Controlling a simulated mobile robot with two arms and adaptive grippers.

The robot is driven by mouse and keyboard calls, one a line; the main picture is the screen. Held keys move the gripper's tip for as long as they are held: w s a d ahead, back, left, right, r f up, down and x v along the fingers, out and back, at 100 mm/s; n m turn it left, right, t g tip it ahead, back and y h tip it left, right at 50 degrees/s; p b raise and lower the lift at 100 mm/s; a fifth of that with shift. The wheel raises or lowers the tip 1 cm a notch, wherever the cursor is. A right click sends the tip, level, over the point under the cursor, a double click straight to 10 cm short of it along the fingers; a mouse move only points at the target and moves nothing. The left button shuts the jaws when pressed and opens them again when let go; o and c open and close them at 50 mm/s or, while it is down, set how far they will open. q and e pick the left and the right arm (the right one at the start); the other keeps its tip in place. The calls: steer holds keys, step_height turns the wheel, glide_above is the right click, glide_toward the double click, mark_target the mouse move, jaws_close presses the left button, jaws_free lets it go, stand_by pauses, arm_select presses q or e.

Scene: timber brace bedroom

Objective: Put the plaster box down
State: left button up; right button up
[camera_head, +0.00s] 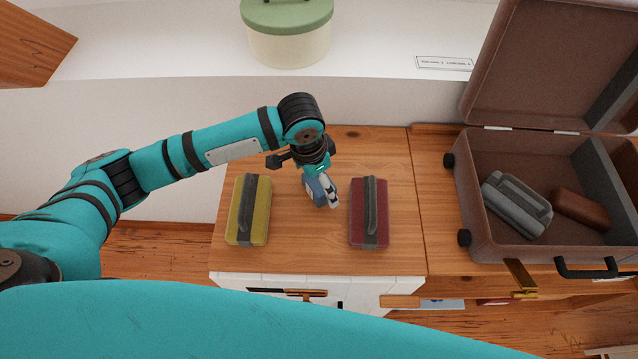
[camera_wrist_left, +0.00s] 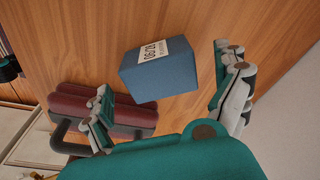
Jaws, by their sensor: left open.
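A small blue box (camera_wrist_left: 158,80) with a white printed label, which I take to be the plaster box, is in the left wrist view on the wooden top. My left gripper (camera_head: 330,198) is open above the wooden table top (camera_head: 290,255). In the left wrist view its fingers stand apart on either side of the box, with gaps visible. In the head view the blue box (camera_head: 314,190) is partly hidden under the gripper. My right gripper is not in view.
A yellow case (camera_head: 263,212) lies left of the gripper and a dark red case (camera_head: 357,215) right of it. An open brown suitcase (camera_head: 475,225) at right holds a grey case (camera_head: 515,205) and a brown item (camera_head: 580,208). A green-lidded tub (camera_head: 290,45) stands behind.

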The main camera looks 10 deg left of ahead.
arm_select(q)
steer(key=shift+w+d+f, duration=0.1)
steer(key=shift+w+f, duration=0.05)
steer(key=shift+f, duration=0.8)
steer(key=shift+c, duration=0.3)
steer(key=shift+r, duration=0.1)
steer(key=c, duration=1.3)
